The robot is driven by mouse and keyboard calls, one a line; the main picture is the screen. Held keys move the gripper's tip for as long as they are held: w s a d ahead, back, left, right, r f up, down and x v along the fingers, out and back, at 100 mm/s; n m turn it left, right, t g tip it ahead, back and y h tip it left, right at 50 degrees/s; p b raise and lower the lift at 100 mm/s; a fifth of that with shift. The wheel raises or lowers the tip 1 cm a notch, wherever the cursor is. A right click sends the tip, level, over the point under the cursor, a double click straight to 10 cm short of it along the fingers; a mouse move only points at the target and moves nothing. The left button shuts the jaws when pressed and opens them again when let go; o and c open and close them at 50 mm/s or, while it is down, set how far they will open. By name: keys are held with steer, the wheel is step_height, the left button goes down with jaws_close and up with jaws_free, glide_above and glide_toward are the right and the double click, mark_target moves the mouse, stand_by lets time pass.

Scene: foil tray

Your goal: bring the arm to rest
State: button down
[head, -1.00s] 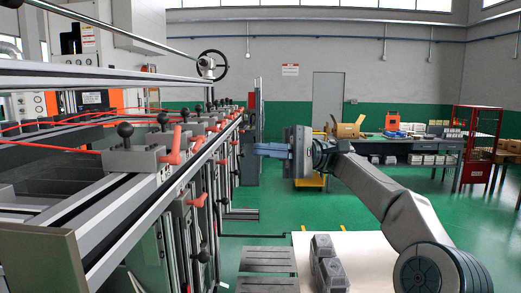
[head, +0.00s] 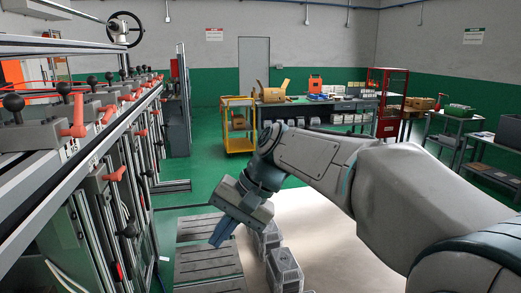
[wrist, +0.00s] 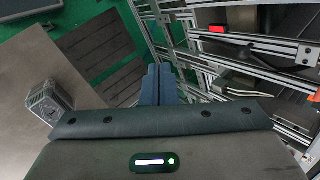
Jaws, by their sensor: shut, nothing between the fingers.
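My gripper (head: 222,231) points down and to the left in the head view, above the grey slatted panels beside the pale table. Its blue fingers lie together with nothing between them; they also show in the wrist view (wrist: 159,84). The arm reaches in from the right edge of the head view, bent at the elbow. The gripper looks apart from the grey blocks near it, though its exact height is hard to tell.
Grey translucent blocks (head: 284,272) stand on the pale table (head: 335,262); one block (wrist: 48,104) shows in the wrist view. Slatted panels (head: 207,262) lie left of it. A machine frame with red levers (head: 76,118) fills the left. A yellow cart (head: 238,143) stands behind.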

steer(key=s+d+f+t+h, duration=0.1)
steer(key=s+d+f+h, duration=0.1)
steer(key=s+d+f, duration=0.2)
steer(key=s+d+f+t+h, duration=0.2)
steer(key=s+d+f, duration=0.2)
steer(key=d, duration=0.7)
steer(key=s+d+f+t+h, duration=0.1)
steer(key=s+d+f+h, duration=0.1)
steer(key=s+d+f, duration=0.2)
steer(key=d, duration=0.3)
steer(key=shift+s+d+f+n+h, duration=0.2)
steer(key=shift+d+f+n+h, duration=0.1)
steer(key=shift+d+f+h, duration=0.1)
